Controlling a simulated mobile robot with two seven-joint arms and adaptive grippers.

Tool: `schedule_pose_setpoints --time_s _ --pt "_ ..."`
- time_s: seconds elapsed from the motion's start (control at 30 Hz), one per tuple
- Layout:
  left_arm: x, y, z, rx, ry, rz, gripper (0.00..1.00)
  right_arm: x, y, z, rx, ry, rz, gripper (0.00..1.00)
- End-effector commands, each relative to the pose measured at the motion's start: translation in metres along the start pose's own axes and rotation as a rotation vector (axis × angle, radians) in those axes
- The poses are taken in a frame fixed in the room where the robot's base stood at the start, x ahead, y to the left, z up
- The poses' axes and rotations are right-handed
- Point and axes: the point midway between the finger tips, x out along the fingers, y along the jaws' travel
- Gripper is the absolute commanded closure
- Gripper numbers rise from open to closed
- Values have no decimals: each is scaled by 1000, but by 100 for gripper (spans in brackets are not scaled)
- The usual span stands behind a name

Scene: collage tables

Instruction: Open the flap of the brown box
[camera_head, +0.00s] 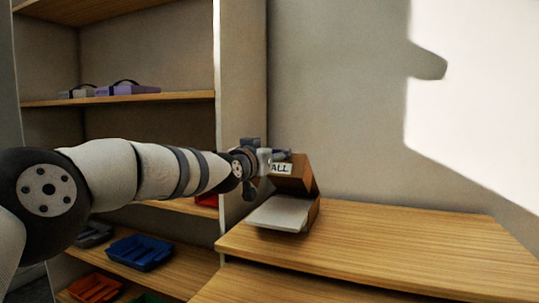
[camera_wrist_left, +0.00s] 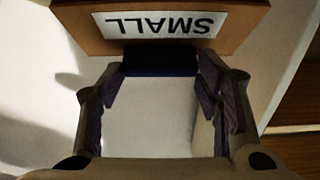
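The brown box (camera_head: 313,207) stands at the left end of the wooden table. Its brown panel with a white label (camera_head: 282,168) is tilted up at the top, and a pale grey-white surface (camera_head: 280,212) shows below it at the front. In the left wrist view the panel (camera_wrist_left: 250,22) crosses the top, its label reading "SMALL" upside down. My right gripper is out of view.
The wooden tabletop (camera_head: 400,240) right of the box is clear. A shelf unit (camera_head: 240,80) stands at left, with a purple case (camera_head: 128,88) above and a blue tray (camera_head: 140,252) and an orange tray (camera_head: 95,288) below. A plain wall is behind.

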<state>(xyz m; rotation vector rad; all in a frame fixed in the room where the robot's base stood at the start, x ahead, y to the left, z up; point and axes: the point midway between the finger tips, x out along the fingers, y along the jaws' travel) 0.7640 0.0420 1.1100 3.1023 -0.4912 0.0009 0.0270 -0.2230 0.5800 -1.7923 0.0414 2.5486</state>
Motion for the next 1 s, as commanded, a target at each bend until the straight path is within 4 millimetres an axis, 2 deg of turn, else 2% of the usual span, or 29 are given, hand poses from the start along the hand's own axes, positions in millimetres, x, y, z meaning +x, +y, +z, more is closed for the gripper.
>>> schedule_pose_setpoints --time_s 0.03,0.07,0.1,0.4,0.53,0.67,1.0 --pt "0 0 -6 0 10 -1 31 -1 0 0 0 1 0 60" --pt "0 0 -5 0 9 -1 24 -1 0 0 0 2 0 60" --pt "0 0 -5 0 8 -1 22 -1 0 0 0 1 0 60" --pt "-1 0 -1 0 2 0 22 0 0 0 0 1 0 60" --pt "-10 0 -2 1 0 1 22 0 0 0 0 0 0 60" --pt "-32 -1 -2 1 0 0 22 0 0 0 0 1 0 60" --pt "-104 0 -2 -1 3 0 22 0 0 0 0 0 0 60"
